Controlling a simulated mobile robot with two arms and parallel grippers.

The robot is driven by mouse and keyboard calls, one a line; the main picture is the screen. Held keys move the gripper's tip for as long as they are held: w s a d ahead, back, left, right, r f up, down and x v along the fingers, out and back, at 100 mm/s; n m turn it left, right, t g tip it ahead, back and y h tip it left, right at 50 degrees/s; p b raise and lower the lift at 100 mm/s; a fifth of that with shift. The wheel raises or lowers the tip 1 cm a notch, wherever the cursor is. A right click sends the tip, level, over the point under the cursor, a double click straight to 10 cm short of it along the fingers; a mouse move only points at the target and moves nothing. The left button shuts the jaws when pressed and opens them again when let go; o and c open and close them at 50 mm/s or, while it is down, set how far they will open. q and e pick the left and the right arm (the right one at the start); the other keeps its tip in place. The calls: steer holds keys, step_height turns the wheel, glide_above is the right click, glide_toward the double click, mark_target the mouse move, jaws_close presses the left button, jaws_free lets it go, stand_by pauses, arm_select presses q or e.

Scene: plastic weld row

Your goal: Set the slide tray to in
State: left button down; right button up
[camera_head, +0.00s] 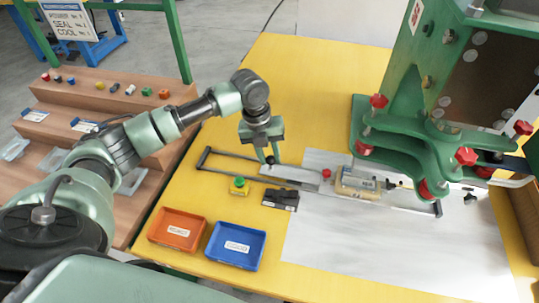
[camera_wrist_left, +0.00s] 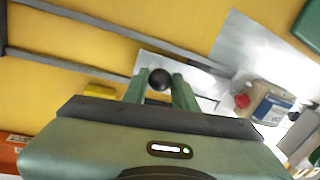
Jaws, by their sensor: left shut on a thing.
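The slide tray (camera_head: 290,174) is a flat metal plate lying along dark rails (camera_head: 235,154) on the yellow table. A black ball knob stands at its left end, and it shows in the left wrist view (camera_wrist_left: 160,79). My left gripper (camera_head: 269,158) points down over that end, its two green fingers shut on the knob. A tan and blue part (camera_head: 357,184) and a small red knob (camera_head: 326,173) lie along the slide's line to the right, toward the green press (camera_head: 415,135). The tray's far end is hard to make out. My right gripper is not in view.
A green button on a yellow box (camera_head: 240,186) and a dark block (camera_head: 281,199) stand just in front of the slide. An orange bin (camera_head: 177,230) and a blue bin (camera_head: 235,246) sit at the front left. The yellow table behind the slide is clear.

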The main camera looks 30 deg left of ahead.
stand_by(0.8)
arm_select(q)
steer(key=shift+d+r, duration=0.1)
steer(key=d, duration=0.1)
steer(key=w+d+p, duration=0.1)
steer(key=d, duration=0.1)
steer(key=d+p, duration=0.1)
steer(key=d, duration=0.1)
steer(key=shift+w+d+r, duration=0.2)
steer(key=shift+r, duration=0.05)
steer(key=p, duration=0.1)
glide_above(314, 178)
steer(key=shift+a+f, duration=0.1)
steer(key=shift+f, duration=0.15)
steer(key=c, duration=1.3)
jaws_free()
steer(key=shift+o, duration=0.9)
